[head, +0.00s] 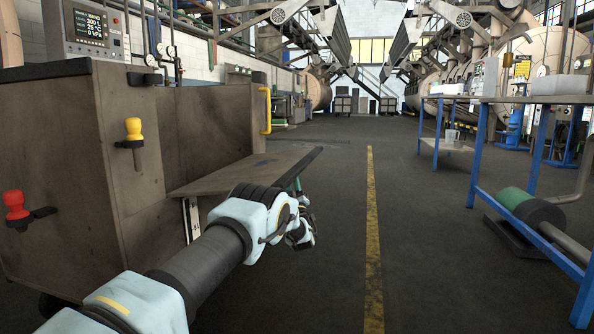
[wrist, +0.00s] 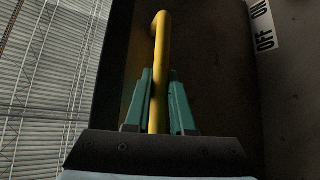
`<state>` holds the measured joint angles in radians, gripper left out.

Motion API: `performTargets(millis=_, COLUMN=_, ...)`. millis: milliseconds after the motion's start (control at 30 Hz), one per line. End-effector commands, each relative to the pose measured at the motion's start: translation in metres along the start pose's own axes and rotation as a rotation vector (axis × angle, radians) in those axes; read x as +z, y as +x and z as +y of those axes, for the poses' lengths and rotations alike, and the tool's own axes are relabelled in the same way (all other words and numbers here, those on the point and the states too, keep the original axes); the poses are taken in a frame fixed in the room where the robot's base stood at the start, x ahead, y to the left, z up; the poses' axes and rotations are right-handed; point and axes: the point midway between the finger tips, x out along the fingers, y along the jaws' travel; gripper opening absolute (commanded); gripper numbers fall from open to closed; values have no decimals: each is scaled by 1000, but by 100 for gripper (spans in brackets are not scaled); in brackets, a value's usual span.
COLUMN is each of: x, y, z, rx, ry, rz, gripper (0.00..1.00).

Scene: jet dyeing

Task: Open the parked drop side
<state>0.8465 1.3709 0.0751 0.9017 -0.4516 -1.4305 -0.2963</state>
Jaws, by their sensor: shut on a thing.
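The drop side (head: 240,172) is a brown metal panel with a dark edge. In the head view it sticks out from the brown metal body (head: 155,170) and lies close to level. In the wrist view a yellow bar handle (wrist: 161,45) stands against a dark brown surface. My gripper (wrist: 160,85) has its teal fingers on both sides of the bar, shut on it. In the head view my gripper (head: 298,188) is at the panel's outer end; my wrist hides part of it, and the gripped handle is hidden there.
A yellow handle (head: 267,110), a yellow knob (head: 133,130) and a red knob (head: 16,205) are on the brown body. A blue-legged table (head: 540,100) and a green-and-dark roll (head: 530,210) stand to the right. The floor around the yellow line (head: 372,230) is clear.

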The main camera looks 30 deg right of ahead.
Motion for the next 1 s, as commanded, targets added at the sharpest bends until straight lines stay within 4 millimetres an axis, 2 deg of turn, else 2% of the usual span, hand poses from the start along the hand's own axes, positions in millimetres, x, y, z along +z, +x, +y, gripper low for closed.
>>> performTargets(millis=33, x=3, y=-5, z=-10, rx=5, ry=15, rz=8, gripper=0)
performTargets(millis=100, x=6, y=-8, z=-12, rx=20, ry=30, rz=9, gripper=0)
performTargets(millis=733, x=10, y=-13, z=-13, rx=52, ry=56, rz=14, gripper=0)
performTargets(millis=767, x=10, y=-13, z=-13, rx=52, ry=56, rz=13, gripper=26)
performTargets(millis=1000, x=11, y=-13, z=-11, rx=54, ry=55, rz=10, gripper=52)
